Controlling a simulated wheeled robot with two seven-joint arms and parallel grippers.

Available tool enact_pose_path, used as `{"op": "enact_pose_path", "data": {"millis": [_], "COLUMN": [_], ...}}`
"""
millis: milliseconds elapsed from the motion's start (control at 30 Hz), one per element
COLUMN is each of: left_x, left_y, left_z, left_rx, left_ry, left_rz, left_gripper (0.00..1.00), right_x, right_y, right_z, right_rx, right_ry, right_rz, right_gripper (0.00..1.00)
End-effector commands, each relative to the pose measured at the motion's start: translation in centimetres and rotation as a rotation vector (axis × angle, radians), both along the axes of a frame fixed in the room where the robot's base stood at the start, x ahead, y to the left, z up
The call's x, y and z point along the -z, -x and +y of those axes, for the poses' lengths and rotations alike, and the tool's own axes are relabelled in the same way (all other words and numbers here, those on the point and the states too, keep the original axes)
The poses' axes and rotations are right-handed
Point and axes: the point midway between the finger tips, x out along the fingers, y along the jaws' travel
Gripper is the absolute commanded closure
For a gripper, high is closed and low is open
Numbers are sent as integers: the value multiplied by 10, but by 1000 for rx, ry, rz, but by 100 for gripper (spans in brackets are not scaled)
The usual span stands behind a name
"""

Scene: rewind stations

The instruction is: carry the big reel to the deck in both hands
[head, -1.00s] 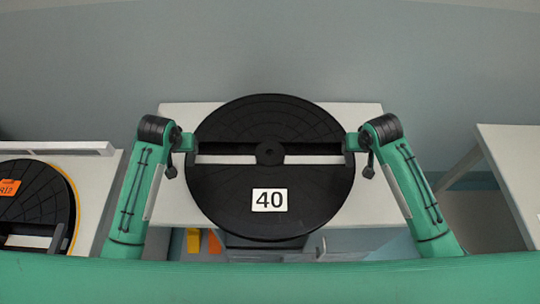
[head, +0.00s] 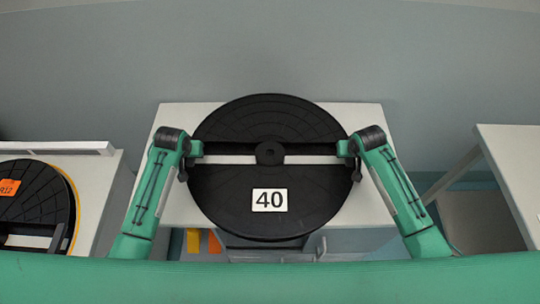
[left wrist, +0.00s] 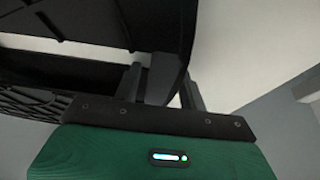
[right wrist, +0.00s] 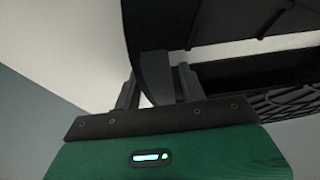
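The big reel (head: 270,205) is a large black disc with a white "40" label, a centre hub and an open slot across its middle. It is at the white table (head: 385,205), its face toward my head camera. My left gripper (head: 197,148) is at its left edge and my right gripper (head: 345,148) at its right edge, level with the slot. In the left wrist view, open fingers stand either side of a grey part of the reel (left wrist: 160,75). The right wrist view shows the same around a grey part (right wrist: 155,75). I cannot tell which surface is the deck.
At the left, a second black reel (head: 35,195) with an orange label lies on a white surface (head: 100,195). A pale table (head: 510,160) stands at the right, with a gap before it. Yellow and orange pieces (head: 204,240) show below the front edge.

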Motion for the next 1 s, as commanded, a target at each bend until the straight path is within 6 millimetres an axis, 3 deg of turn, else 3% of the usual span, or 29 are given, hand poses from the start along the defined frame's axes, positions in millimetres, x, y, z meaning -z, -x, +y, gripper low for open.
{"op": "enact_pose_path", "data": {"millis": [33,200,1000], "left_x": [0,0,0], "left_y": [0,0,0], "left_z": [0,0,0], "left_rx": [0,0,0], "left_ry": [0,0,0], "left_rz": [0,0,0], "left_gripper": [69,100,100], "right_x": [0,0,0], "right_y": [0,0,0], "right_z": [0,0,0], "right_rx": [0,0,0], "right_ry": [0,0,0], "right_rz": [0,0,0], "right_gripper": [69,100,100]}}
